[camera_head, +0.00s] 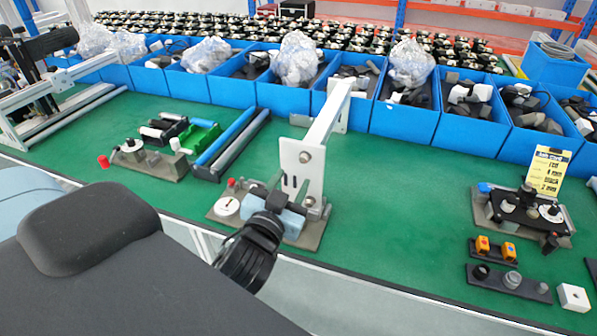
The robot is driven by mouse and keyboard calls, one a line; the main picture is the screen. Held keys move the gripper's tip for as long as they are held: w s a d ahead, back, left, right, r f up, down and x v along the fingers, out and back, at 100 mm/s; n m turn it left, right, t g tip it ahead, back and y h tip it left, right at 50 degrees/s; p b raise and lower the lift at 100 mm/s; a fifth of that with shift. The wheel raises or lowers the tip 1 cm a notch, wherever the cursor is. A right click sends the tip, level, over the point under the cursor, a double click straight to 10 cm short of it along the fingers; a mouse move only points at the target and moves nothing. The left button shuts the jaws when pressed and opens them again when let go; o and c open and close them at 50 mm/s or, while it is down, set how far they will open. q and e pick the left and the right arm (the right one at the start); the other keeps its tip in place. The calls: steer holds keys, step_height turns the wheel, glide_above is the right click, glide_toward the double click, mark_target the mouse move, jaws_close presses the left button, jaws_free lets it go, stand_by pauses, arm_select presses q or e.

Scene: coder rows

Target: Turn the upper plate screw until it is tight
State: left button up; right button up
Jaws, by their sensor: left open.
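A white upright plate (311,178) stands on a grey base plate (314,232) on the green bench, with a white arm (331,112) slanting up behind it. The upper plate screw (305,157) is a round grey head high on the plate's face. A lower screw (309,201) sits below it. My left gripper (270,201) is open, low in front of the fixture, at a light-blue block (290,216). It is below and left of the upper screw and apart from it. The gripper hides part of the base; whether it touches the block cannot be told. My right gripper is out of view.
A white disc (227,206) sits left on the same base. Another fixture (150,160) and blue and grey rollers (233,140) stand left. A fixture with a yellow card (547,170) stands right. Blue bins (406,122) line the back.

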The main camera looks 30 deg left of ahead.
arm_select(q)
steer(key=shift+v, duration=1.05)
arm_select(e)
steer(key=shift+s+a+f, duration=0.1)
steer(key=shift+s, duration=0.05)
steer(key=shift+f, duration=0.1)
arm_select(q)
steer(key=s+d+f+m+g+h, duration=0.1)
steer(key=s+d+f+g+h, duration=0.15)
steer(key=f, duration=0.75)
steer(key=s+d+f+m+g+h, duration=0.15)
steer(key=s+f, duration=0.25)
steer(key=f, duration=0.6)
steer(key=s+d+f+g+h, duration=0.2)
steer(key=s+d+f+g, duration=0.1)
steer(key=s+f, duration=1)
steer(key=shift+s+d+f+g, duration=0.25)
steer(key=shift+s+f+g, duration=0.15)
steer(key=shift+s+g, duration=0.25)
steer(key=shift+w, duration=0.1)
